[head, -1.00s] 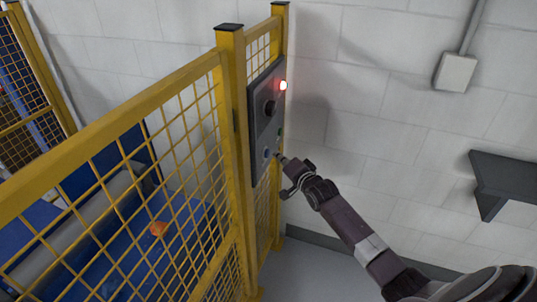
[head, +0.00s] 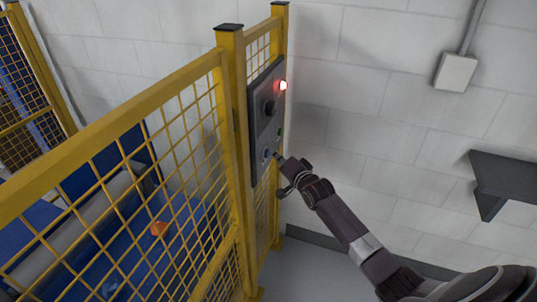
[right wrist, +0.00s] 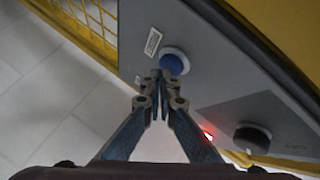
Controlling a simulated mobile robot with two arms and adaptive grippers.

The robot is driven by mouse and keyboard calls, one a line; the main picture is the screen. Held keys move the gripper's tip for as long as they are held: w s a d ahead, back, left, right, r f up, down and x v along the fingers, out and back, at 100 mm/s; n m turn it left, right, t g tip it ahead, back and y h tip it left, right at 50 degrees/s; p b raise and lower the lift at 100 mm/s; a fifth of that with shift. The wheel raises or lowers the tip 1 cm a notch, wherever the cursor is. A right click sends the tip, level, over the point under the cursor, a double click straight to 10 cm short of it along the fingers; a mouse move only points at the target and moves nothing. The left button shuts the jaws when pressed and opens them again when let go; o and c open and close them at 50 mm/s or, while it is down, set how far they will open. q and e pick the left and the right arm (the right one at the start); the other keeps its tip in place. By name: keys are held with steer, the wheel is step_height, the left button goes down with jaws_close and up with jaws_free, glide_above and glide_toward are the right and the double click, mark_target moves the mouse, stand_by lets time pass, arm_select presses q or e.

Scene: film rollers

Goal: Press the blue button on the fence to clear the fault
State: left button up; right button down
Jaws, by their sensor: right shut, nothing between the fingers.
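The grey control panel (head: 265,120) is mounted on the yellow fence (head: 232,130). The blue button (right wrist: 174,62) with a pale ring sits on the panel in the right wrist view; in the head view it is low on the panel (head: 266,154), close to my gripper tip. My right gripper (right wrist: 158,76) is shut and empty, its fingertips at the lower-left edge of the button. I cannot tell whether they touch it. A black knob (right wrist: 252,138) and a lit red lamp (head: 283,85) are also on the panel. My left gripper is not in view.
Behind the fence mesh are a blue surface, a grey roller (head: 70,235) and a small orange object (head: 159,228). A dark shelf (head: 505,175) and a grey box (head: 456,72) are on the white wall at right.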

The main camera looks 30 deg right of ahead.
steer(key=shift+w+a, duration=0.25)
steer(key=shift+w, duration=0.05)
stand_by(0.6)
steer(key=shift+s+d+p, duration=0.4)
steer(key=shift+s+d, duration=0.15)
steer(key=shift+s, duration=0.1)
steer(key=s+d+p, duration=0.1)
steer(key=s+d, duration=0.2)
steer(key=shift+s+d, duration=0.15)
steer(key=shift+s, duration=0.25)
steer(key=shift+f, duration=0.1)
stand_by(0.8)
